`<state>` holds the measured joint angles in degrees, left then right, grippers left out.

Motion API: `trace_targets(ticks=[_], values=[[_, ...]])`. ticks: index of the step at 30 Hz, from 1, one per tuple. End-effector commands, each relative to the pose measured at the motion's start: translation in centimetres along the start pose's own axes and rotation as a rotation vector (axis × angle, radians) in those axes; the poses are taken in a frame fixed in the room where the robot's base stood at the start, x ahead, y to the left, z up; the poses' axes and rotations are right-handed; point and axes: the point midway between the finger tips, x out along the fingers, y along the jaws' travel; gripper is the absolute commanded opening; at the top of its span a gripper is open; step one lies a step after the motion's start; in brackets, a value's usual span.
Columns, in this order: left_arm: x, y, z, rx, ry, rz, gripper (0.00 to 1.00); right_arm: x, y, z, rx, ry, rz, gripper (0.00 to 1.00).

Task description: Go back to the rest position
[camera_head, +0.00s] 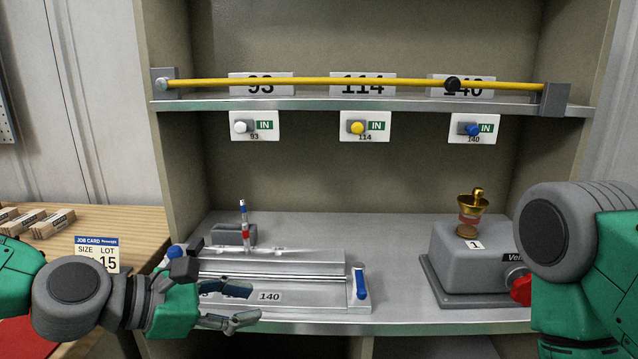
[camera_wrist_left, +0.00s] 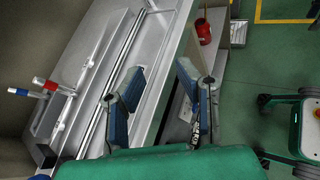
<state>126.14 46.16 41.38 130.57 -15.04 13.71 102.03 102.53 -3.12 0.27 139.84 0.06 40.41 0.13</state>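My left gripper (camera_head: 245,305) is at the front edge of the bench, in front of the grey metal fixture (camera_head: 330,257). Its two fingers are apart with nothing between them. The left wrist view also shows this gripper (camera_wrist_left: 160,75) open and empty, with the fixture (camera_wrist_left: 85,85) to its left. My right arm enters at the right of the head view, beside the grey box (camera_head: 465,255). Its gripper is not in view.
A yellow rod (camera_head: 330,82) spans the shelf above. A job card (camera_head: 97,254) stands left. The bench between fixture and box is clear.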

Motion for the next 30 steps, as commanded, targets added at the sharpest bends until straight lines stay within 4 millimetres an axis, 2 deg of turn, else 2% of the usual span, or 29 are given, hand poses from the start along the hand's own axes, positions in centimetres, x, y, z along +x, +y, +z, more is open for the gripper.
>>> trace_targets(ticks=[5,8,10,13,15,18,21,24,30], values=[[2.3,-5.2,-6.8,0.200,0.146,-0.099,0.29,0.0,0.0,0.0,0.000,0.000,0.000,0.35],[2.8,-9.5,-12.3,0.386,0.254,-0.202,0.29,0.0,0.0,0.0,0.000,0.000,0.000,0.35],[2.3,-12.7,-16.6,0.550,0.331,-0.299,0.29,0.0,0.0,0.0,0.000,0.000,0.000,0.35],[0.4,-17.1,-22.7,0.806,0.425,-0.471,0.29,0.0,0.0,0.0,0.000,0.000,0.000,0.35],[-1.9,-19.7,-26.7,1.002,0.474,-0.614,0.29,0.0,0.0,0.0,0.000,0.000,0.000,0.35],[-5.4,-22.2,-31.1,1.265,0.506,-0.820,0.29,0.0,0.0,0.0,0.000,0.000,0.000,0.35],[-8.4,-23.4,-33.9,1.474,0.506,-0.996,0.29,0.0,0.0,0.0,0.000,0.000,0.000,0.35],[-10.5,-23.7,-35.5,1.614,0.492,-1.119,0.29,0.0,0.0,0.0,0.000,0.000,0.000,0.35],[-11.7,-23.8,-36.3,1.705,0.474,-1.197,0.29,0.0,0.0,0.0,0.000,0.000,0.000,0.35]])
